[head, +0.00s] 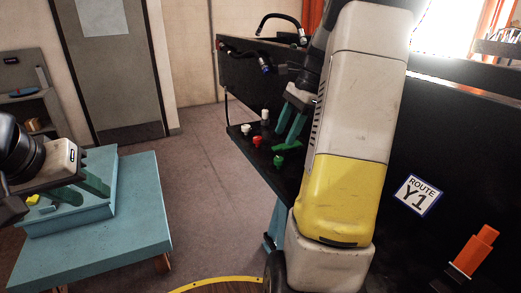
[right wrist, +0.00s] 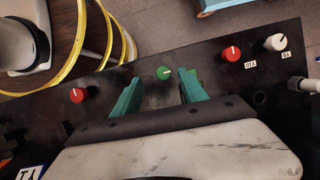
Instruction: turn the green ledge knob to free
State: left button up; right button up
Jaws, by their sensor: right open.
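The green ledge knob (right wrist: 163,73) is a small round knob with a pale pointer mark, on the dark ledge (right wrist: 215,84). In the head view a green knob (head: 278,161) shows beside my right arm. My right gripper (right wrist: 160,82) is open. In the right wrist view its teal fingers lie left and right of the green knob, with a gap on each side; I cannot tell how far above it they are. My right gripper also shows in the head view (head: 285,137), partly hidden by my arm. My left gripper (head: 82,193) is open over the teal cart.
On the ledge are a red knob (right wrist: 77,95) to the left, another red knob (right wrist: 231,54) and a white knob (right wrist: 276,42) to the right. Black hoses (head: 281,18) stand at the back. The teal cart (head: 135,240) is at left, with clear floor between.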

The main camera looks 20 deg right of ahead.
aim_at(279, 158)
jog(key=shift+m, duration=0.7)
jog(key=x, duration=0.2)
jog(key=d+x, duration=0.1)
jog(key=x, duration=0.5)
jog(key=shift+w+d+f, duration=0.25)
jog(key=shift+d+f, duration=0.1)
jog(key=shift+f, duration=0.05)
grip_shut()
